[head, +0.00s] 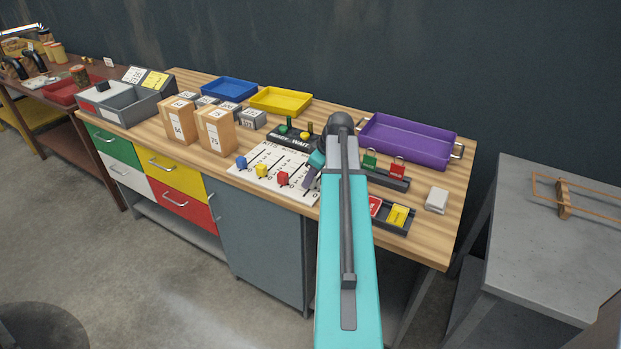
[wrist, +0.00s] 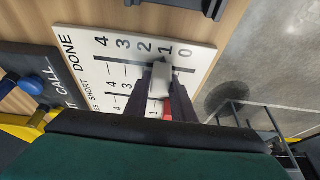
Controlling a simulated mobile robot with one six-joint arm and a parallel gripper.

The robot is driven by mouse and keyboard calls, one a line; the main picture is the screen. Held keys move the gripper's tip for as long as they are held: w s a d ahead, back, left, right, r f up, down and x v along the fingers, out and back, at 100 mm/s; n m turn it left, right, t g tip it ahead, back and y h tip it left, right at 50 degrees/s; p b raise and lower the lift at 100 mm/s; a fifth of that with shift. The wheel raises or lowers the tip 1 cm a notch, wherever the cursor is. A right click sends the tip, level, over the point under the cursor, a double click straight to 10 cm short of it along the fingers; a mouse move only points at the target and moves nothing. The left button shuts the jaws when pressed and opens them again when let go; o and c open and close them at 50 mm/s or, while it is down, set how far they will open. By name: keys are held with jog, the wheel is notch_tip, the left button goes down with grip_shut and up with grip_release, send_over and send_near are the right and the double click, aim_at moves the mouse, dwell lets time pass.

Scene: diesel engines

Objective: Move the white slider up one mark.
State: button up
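The white slider (wrist: 159,80) sits on the white slider board (wrist: 91,45), close below the printed number 1 in the wrist view; its exact mark is hard to tell from this angle. My gripper (wrist: 160,88) points down at the board with one dark finger on each side of the slider. The fingers look very near its sides, but I cannot tell whether they press on it. In the head view my gripper (head: 309,178) is at the board's right end and hides the white slider. The board (head: 262,174) also carries blue (head: 241,162), yellow (head: 261,170) and red (head: 282,179) sliders.
The red slider (wrist: 168,108) shows beside the fingers in the wrist view. Behind the board stands a dark lever panel (head: 291,138). Dark trays with padlocks (head: 397,168) and tags (head: 397,215) lie to the right. Two cardboard boxes (head: 216,130) stand to the left.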

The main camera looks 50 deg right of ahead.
grip_shut()
jog(key=shift+w+d+b, duration=0.15)
jog(key=shift+w+d, duration=0.05)
jog(key=shift+d, duration=0.55)
jog(key=shift+w+d+b, duration=0.15)
jog(key=shift+w+d, duration=0.05)
jog(key=shift+d, duration=0.55)
jog(key=o, duration=0.6)
grip_release()
jog(key=shift+c, duration=0.2)
jog(key=shift+r, duration=0.15)
jog(key=b+v, duration=0.2)
jog(key=v, duration=1.1)
jog(key=shift+r+b, duration=0.25)
jog(key=shift+b, duration=0.05)
jog(key=shift+s, duration=0.25)
